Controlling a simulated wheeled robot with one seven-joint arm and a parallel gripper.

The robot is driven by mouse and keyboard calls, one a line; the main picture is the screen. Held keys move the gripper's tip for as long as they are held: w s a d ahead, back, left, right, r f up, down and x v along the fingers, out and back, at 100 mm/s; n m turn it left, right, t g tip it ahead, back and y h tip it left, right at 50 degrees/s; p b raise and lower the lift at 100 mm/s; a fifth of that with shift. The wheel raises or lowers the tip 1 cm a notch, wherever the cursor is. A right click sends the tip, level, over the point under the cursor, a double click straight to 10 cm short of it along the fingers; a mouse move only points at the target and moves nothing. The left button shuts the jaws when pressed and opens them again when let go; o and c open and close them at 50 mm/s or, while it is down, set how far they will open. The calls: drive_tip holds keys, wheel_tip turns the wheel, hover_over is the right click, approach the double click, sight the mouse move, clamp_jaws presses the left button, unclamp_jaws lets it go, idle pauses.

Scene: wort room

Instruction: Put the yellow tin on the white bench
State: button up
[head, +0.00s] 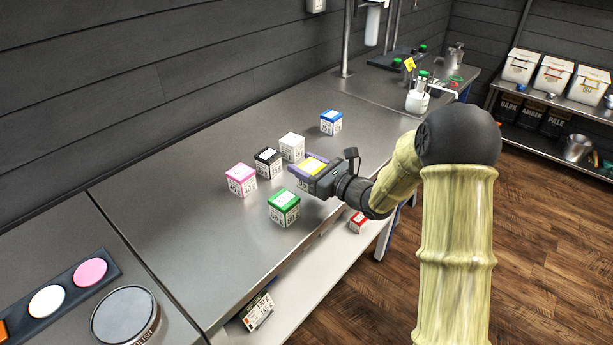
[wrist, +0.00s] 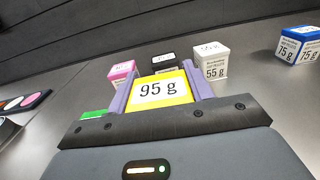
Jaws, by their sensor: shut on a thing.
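The yellow tin (head: 312,166) is between the purple fingers of my gripper (head: 309,168), over the grey steel bench (head: 190,240). In the wrist view the yellow tin (wrist: 160,90) shows a white "95 g" label, with a finger pressed on each side. My gripper (wrist: 160,88) is shut on it. I cannot tell whether its base touches the bench top.
Near the gripper stand green (head: 284,208), pink (head: 241,180), black (head: 268,162), white (head: 292,147) and blue (head: 331,122) tins. A red tin (head: 357,222) is on the lower shelf.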

drive_tip(key=shift+f, duration=1.85)
drive_tip(key=shift+f, duration=0.25)
drive_tip(key=o, duration=1)
drive_tip(key=shift+r, duration=0.1)
drive_tip(key=shift+o, duration=0.2)
drive_tip(key=shift+r, duration=0.2)
drive_tip(key=shift+s+d+f, duration=0.1)
drive_tip(key=shift+s+d, duration=0.05)
drive_tip(key=shift+d, duration=0.1)
drive_tip(key=b+v, duration=0.1)
drive_tip(key=v, duration=1)
drive_tip(key=shift+s+d, duration=0.15)
drive_tip(key=shift+s, duration=0.05)
